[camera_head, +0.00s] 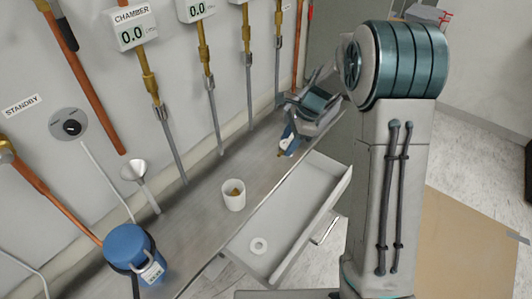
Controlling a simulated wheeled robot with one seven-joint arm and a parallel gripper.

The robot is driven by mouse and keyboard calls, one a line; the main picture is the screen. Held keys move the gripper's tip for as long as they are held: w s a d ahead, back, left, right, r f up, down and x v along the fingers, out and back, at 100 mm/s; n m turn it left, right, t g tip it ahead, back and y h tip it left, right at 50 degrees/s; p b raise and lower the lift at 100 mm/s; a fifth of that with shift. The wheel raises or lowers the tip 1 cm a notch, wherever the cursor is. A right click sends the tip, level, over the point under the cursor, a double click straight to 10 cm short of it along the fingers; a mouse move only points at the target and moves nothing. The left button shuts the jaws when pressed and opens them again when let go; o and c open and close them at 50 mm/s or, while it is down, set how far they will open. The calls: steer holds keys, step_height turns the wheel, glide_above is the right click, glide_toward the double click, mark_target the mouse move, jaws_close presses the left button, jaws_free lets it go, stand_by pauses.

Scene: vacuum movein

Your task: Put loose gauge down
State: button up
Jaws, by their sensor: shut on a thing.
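The loose gauge (289,144) is a small blue and white piece with a brass-coloured end. It is at the far part of the grey bench (205,183), near the bench's front edge. My gripper (291,131) is shut on it from above and hides its upper part. The gauge is tilted with its brass end low, close to the bench top. I cannot tell whether it touches the bench.
A drawer (325,190) stands open below the bench, with a white ring (258,246) in it. A white cup (234,195) with brass bits, a funnel (137,172) and a blue canister (130,250) are along the bench. Pipes line the wall behind.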

steer(key=p, duration=0.1)
glide_above(258, 169)
steer(key=d, duration=0.1)
steer(key=f, duration=0.4)
steer(key=shift+d+f, duration=0.2)
steer(key=shift+f, duration=0.2)
steer(key=shift+f+p, duration=0.65)
steer(key=shift+f, duration=1.3)
steer(key=shift+f, duration=0.15)
steer(key=o, duration=1)
